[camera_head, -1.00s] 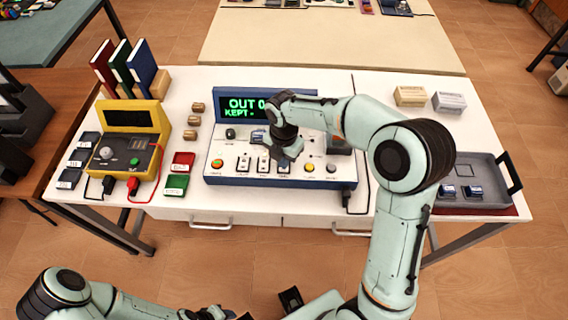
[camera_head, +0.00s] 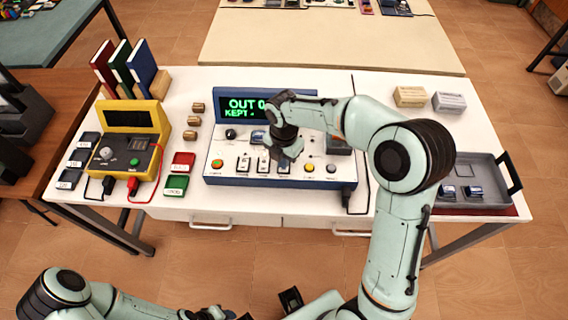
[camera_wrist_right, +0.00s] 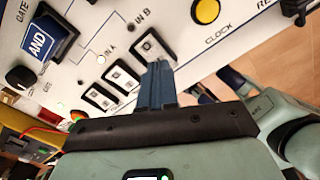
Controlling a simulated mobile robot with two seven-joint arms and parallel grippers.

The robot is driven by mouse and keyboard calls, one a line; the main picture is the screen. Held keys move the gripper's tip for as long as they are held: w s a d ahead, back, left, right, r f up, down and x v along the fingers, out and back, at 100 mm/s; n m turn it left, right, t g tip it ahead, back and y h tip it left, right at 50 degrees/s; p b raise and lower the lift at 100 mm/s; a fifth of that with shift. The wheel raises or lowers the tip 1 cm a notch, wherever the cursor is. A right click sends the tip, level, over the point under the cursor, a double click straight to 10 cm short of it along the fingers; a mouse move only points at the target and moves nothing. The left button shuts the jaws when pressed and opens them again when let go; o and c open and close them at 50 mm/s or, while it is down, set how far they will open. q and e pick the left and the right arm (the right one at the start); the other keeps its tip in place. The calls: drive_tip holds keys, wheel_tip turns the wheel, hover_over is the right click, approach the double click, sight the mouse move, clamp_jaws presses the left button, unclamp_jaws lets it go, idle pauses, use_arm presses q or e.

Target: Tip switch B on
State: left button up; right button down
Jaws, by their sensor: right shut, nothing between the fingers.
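The blue-and-white console (camera_head: 231,181) on the table has a row of rocker switches on its sloping white face. In the right wrist view, switch B (camera_wrist_right: 153,46), a white rocker in a black frame, sits by the "IN B" label. The switch by "IN A" (camera_wrist_right: 122,77) is beside it. My right gripper (camera_wrist_right: 157,72) is shut and empty, its blue-grey fingertips at the near edge of switch B; I cannot tell if they touch. In the head view this gripper (camera_head: 287,162) covers part of the console. My left arm's end (camera_head: 210,313) is cut by the bottom edge.
The console's green display (camera_head: 247,108) reads "OUT 0" and "KEPT -", partly hidden by my right arm. A blue AND block (camera_wrist_right: 40,40) and a yellow button (camera_wrist_right: 205,11) flank the switches. A yellow tester (camera_head: 127,150) stands left, a grey tray (camera_head: 480,200) right.

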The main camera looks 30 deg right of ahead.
use_arm(q)
drive_tip(key=shift+s+f+b, duration=0.3)
drive_tip(key=shift+f+b, duration=0.2)
drive_tip(key=shift+f, duration=0.1)
use_arm(e)
drive_tip(key=shift+f, duration=1)
idle(0.3)
use_arm(q)
drive_tip(key=shift+r, duration=0.15)
use_arm(e)
drive_tip(key=shift+r, duration=0.15)
drive_tip(key=shift+r+p, duration=1)
drive_tip(key=shift+r, duration=0.35)
drive_tip(key=shift+r+p, duration=1.25)
drive_tip(key=shift+r, duration=0.85)
use_arm(q)
drive_tip(key=w+r, duration=0.3)
drive_tip(key=r, duration=0.2)
drive_tip(key=shift+w+r, duration=0.15)
drive_tip(key=shift+w, duration=0.2)
drive_tip(key=shift+s, duration=0.1)
